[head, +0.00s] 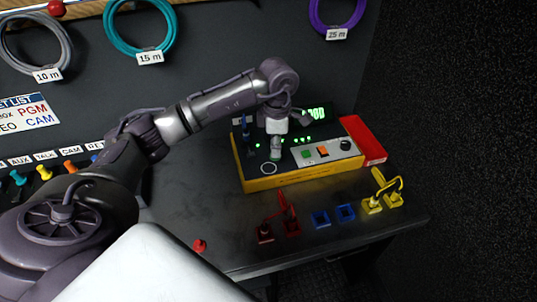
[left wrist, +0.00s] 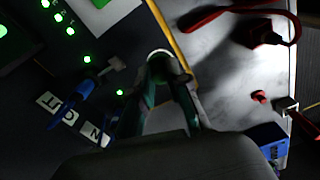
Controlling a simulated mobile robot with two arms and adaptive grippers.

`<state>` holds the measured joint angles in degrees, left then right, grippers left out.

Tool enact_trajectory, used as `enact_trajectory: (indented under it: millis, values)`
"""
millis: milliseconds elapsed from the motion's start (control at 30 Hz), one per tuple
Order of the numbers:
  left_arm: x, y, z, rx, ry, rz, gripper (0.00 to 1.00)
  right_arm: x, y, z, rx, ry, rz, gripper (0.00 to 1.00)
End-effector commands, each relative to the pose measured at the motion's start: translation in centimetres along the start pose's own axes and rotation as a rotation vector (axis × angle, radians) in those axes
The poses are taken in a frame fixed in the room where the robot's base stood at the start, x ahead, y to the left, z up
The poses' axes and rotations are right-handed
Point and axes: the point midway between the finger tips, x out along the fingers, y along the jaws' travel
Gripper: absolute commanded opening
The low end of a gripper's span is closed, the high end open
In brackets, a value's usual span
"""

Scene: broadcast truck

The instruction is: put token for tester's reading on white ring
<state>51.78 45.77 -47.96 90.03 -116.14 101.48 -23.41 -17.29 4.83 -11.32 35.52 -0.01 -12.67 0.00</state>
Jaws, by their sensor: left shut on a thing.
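The tester (head: 300,152) is a yellow-sided box with a dark top, green lights and a green display partly hidden by my arm. The white ring (head: 268,168) is a thin circle on its top, near the front left, and looks empty. My left gripper (head: 276,146) points down just behind the ring, shut on a small token (head: 275,155). The token looks greenish and is mostly hidden by the fingers. In the left wrist view a pale rounded edge shows at the fingertips (left wrist: 165,68); I cannot tell whether it is token or ring. My right gripper is not in view.
Red (head: 291,227), blue (head: 321,219) and yellow (head: 372,205) sockets line the table front, some with cables. Coloured pegs (head: 43,172) stand at far left.

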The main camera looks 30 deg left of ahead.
Motion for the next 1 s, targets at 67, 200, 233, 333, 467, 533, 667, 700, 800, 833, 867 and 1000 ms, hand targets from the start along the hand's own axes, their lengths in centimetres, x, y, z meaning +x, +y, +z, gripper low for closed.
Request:
enact_trajectory:
  millis: [67, 200, 233, 333, 467, 533, 667, 700, 800, 833, 867, 1000]
  values:
    - [0.6, 0.2, -1.2, -0.002, 0.001, -0.001, 0.01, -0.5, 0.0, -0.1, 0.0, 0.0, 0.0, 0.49]
    - [1.2, 0.5, -1.9, 0.002, -0.002, 0.001, 0.01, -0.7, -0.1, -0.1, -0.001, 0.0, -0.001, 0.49]
    - [1.4, 0.5, -2.0, 0.002, -0.002, 0.0, 0.01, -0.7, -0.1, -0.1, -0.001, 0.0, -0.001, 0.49]
    - [2.2, 0.4, -2.0, 0.002, -0.001, -0.003, 0.01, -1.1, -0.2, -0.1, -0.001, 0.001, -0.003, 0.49]
    - [4.1, 0.4, -2.0, 0.002, 0.0, -0.004, 0.01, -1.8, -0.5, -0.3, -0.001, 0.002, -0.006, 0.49]
    - [5.0, 0.4, -2.0, 0.002, -0.001, -0.002, 0.01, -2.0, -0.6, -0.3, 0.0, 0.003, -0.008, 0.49]
    - [5.3, 0.5, -1.9, 0.003, -0.002, 0.001, 0.01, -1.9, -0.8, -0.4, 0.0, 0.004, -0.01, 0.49]
    - [5.3, 0.5, -1.9, 0.003, -0.002, 0.001, 0.01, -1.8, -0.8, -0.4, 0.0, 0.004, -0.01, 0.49]
    - [5.3, 0.5, -1.9, 0.003, -0.002, 0.001, 0.01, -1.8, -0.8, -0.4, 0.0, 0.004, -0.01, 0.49]
    - [5.5, 0.5, -1.9, 0.003, -0.002, 0.001, 0.01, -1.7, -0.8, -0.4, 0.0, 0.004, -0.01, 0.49]
    - [5.6, 0.5, -1.9, 0.003, -0.002, 0.001, 0.01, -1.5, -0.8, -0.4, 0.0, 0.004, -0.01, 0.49]
    - [5.6, 0.5, -1.9, 0.003, -0.002, 0.001, 0.31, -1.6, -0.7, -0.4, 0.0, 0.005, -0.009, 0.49]
